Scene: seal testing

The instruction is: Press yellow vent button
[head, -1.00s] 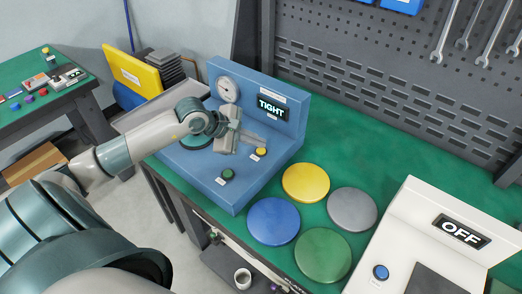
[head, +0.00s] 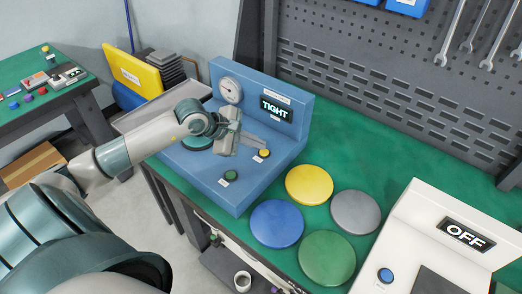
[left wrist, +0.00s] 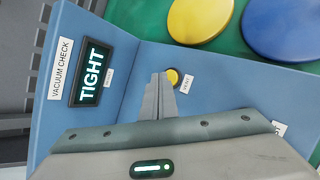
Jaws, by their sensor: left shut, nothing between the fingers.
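The yellow vent button (head: 264,153) sits on the base of the blue vacuum check box (head: 290,165). It also shows in the left wrist view (left wrist: 173,76), with a VENT label beside it. My left gripper (head: 262,145) is shut and empty, its fingertips just by the yellow button. In the left wrist view the shut fingers (left wrist: 160,80) point at the button and hide part of its edge; I cannot tell whether they touch it. The box's display (head: 277,108) reads TIGHT. A green button (head: 231,174) sits nearer the front of the box. My right gripper does not show.
Yellow (head: 309,184), blue (head: 276,223), grey (head: 355,212) and green (head: 327,258) discs lie on the green table right of the box. A white device (head: 440,245) reading OFF stands at the right. A gauge (head: 230,90) is on the box's back panel.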

